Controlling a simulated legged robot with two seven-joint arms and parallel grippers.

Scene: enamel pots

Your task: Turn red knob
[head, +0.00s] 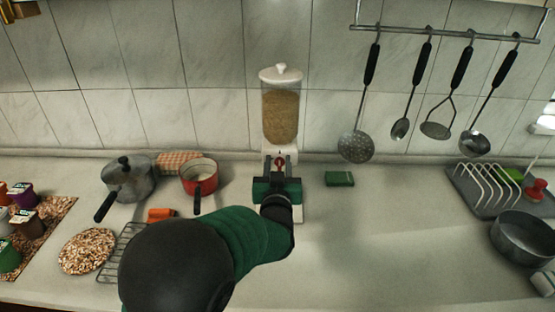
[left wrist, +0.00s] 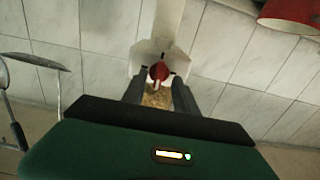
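The red knob (head: 280,161) is on the front of a cereal dispenser (head: 281,115) with a clear, grain-filled body and white lid, standing against the tiled wall. My left gripper (head: 279,170) is in front of the dispenser's lower part and partly hides it. In the left wrist view the red knob (left wrist: 158,72) shows between the two dark fingers of my left gripper (left wrist: 160,82). The fingers are apart, with gaps seen on both sides of the knob; whether they touch it cannot be told. My right gripper is not in view.
A red pot (head: 199,177) and a grey lidded pot (head: 128,179) stand left of the dispenser. A green box (head: 339,178) lies to its right. Utensils hang from a wall rail (head: 445,34). A dish rack (head: 497,188) and grey pan (head: 525,237) are far right. The right-middle counter is clear.

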